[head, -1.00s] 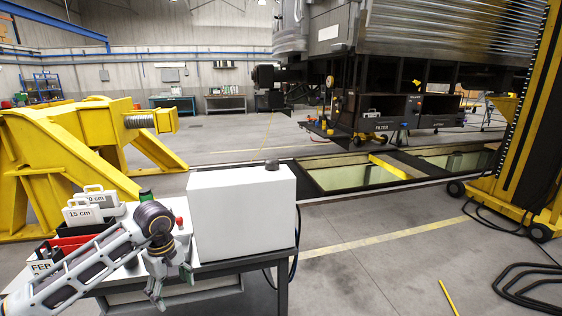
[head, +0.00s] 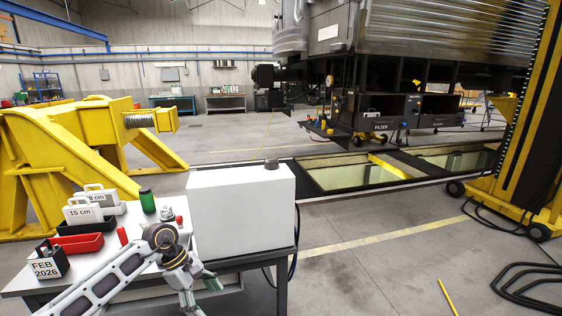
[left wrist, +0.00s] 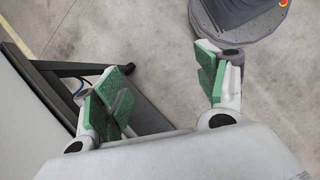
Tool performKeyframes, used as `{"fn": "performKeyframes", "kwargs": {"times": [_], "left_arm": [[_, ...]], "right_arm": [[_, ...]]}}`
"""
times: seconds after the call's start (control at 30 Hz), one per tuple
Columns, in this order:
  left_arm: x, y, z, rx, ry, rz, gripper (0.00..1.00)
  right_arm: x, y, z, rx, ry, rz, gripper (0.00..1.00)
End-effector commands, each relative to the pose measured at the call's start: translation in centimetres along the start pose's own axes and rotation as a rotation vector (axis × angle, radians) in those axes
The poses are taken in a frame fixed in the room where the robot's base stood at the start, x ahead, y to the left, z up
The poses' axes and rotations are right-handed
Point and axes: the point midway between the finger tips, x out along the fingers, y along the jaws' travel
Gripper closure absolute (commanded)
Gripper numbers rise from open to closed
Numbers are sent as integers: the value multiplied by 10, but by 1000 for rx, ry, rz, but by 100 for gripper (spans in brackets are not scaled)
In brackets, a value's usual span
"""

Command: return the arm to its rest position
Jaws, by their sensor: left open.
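My left arm comes in from the lower left of the head view, in front of the table. My left gripper (head: 199,288) hangs low at the table's front edge, below the white box. In the left wrist view my left gripper (left wrist: 165,88) is open, its green-padded fingers wide apart. Nothing is between them; bare floor shows there. My right gripper is in neither view.
A yellow stand (head: 60,165) is behind.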

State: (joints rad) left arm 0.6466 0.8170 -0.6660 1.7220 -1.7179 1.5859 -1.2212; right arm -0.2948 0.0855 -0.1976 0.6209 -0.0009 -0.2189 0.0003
Motion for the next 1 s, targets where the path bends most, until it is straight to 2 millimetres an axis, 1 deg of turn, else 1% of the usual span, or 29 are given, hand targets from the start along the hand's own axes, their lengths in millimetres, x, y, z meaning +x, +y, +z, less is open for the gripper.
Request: {"fn": "performKeyframes", "kwargs": {"times": [0.03, 0.1, 0.2, 0.3, 0.4, 0.47, 0.53, 0.63, 0.77, 0.87, 1.0], "left_arm": [[11, 3, 5, -47, -61, 6, 28], [27, 10, 14, -136, -168, 21, 28], [47, 22, 26, -282, -327, 40, 28], [63, 35, 34, -441, -479, 56, 28], [78, 48, 35, -613, -626, 66, 28], [87, 55, 34, -723, -711, 69, 28], [97, 64, 28, -857, -808, 73, 28], [113, 74, 15, -1056, -942, 75, 28], [138, 82, -12, -1333, -1102, 75, 28], [161, 83, -40, -1556, -1216, 75, 28], [200, 72, -85, -1875, -1355, 77, 28]], "right_arm": [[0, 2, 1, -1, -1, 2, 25], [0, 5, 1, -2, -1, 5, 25], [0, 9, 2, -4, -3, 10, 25], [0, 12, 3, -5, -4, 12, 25], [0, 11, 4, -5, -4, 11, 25], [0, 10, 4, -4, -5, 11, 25], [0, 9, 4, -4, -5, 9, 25], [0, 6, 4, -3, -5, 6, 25], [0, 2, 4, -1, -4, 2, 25], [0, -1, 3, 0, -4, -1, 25], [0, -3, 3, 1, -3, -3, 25]]}}
